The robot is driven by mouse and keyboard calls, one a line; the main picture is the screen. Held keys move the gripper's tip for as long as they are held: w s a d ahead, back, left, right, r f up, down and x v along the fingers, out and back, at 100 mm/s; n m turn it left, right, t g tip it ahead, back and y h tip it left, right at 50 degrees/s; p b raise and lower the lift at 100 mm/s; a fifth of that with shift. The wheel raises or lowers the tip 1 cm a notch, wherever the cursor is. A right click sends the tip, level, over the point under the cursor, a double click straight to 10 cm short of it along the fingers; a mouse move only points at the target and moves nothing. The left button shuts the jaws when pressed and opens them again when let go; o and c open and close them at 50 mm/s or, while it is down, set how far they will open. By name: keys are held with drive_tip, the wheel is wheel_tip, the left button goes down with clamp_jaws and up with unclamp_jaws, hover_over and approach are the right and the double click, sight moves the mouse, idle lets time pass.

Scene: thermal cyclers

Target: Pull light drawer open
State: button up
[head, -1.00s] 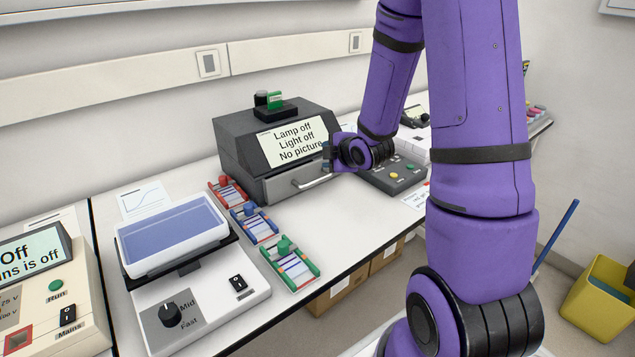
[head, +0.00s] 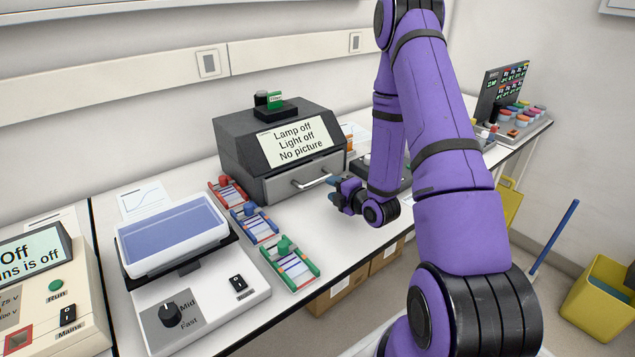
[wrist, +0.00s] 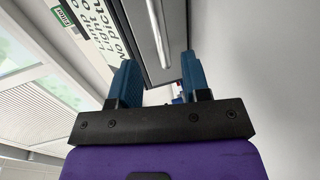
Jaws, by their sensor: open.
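The light drawer (head: 284,188) is the grey front under the dark box (head: 236,148) whose screen reads "Lamp off, Light off, No picture". It looks shut. Its bar handle (head: 314,181) is pale metal. In the wrist view the handle (wrist: 158,32) runs up and down the picture, ahead of and between the two blue fingers. My gripper (head: 334,190) is in front of the drawer, just right of and below the handle in the head view. In the wrist view my gripper (wrist: 160,82) is open and empty, apart from the handle.
Red, blue and green racks (head: 258,224) stand left of the drawer's front. A rocker with a blue tray (head: 172,236) is further left. A control panel sits behind my arm.

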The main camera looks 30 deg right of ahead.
sight(319, 182)
drive_tip(key=x, duration=0.8)
drive_tip(key=shift+w, duration=0.1)
drive_tip(key=shift+c, duration=0.3)
clamp_jaws()
